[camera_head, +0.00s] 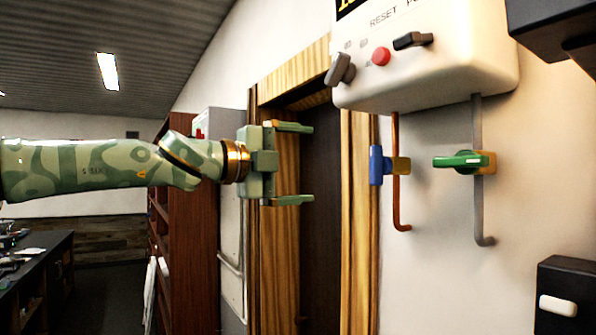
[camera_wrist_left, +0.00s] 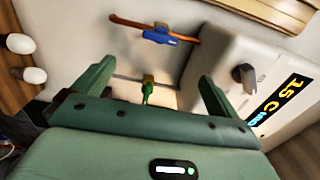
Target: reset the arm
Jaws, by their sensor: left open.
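My left gripper (camera_head: 292,163) comes in from the left with its green camouflage arm. It is open and empty, its two fingers pointing right in front of the dark door recess, left of the white brewer box (camera_head: 440,75). In the left wrist view its fingers (camera_wrist_left: 150,88) stand wide apart with nothing between them touching. The box carries a red button (camera_head: 381,57) and dark knobs (camera_head: 412,41) under a "RESET" label. Below it are a blue-handled valve (camera_head: 376,165) on a copper pipe and a green-handled valve (camera_head: 460,161) on a grey pipe. My right gripper is not seen.
A wood-framed doorway (camera_head: 360,220) stands behind my left gripper. A brown shelf (camera_head: 190,230) and a dark counter (camera_head: 40,265) are at left. A black box with a white handle (camera_head: 558,305) is at lower right. The wall below the pipes is clear.

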